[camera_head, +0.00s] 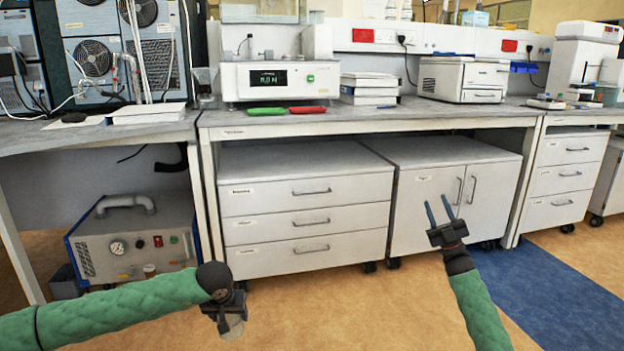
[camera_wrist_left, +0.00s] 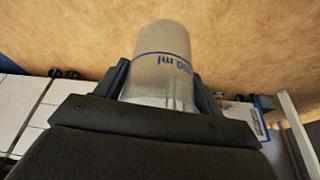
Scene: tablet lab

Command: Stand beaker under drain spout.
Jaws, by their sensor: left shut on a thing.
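A clear beaker with a blue band and "ml" marking (camera_wrist_left: 165,65) is between the fingers of my left gripper (camera_wrist_left: 160,85). In the head view the beaker (camera_head: 234,328) shows partly below my left gripper (camera_head: 226,308), above the floor in front of the drawers. My left gripper is shut on it. My right gripper (camera_head: 438,205) is open and empty in front of the white cupboard. A grey and blue machine (camera_head: 130,240) with a gauge and red switch stands on the floor under the left bench. I cannot clearly make out a drain spout on it; a small pale fitting (camera_head: 150,269) shows low on its front.
A drawer unit (camera_head: 305,205) and a two-door cupboard (camera_head: 455,185) stand under the middle bench (camera_head: 370,118). A bench leg (camera_head: 207,195) is just right of the machine. Open floor lies in front; a blue floor strip (camera_head: 550,290) is at right.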

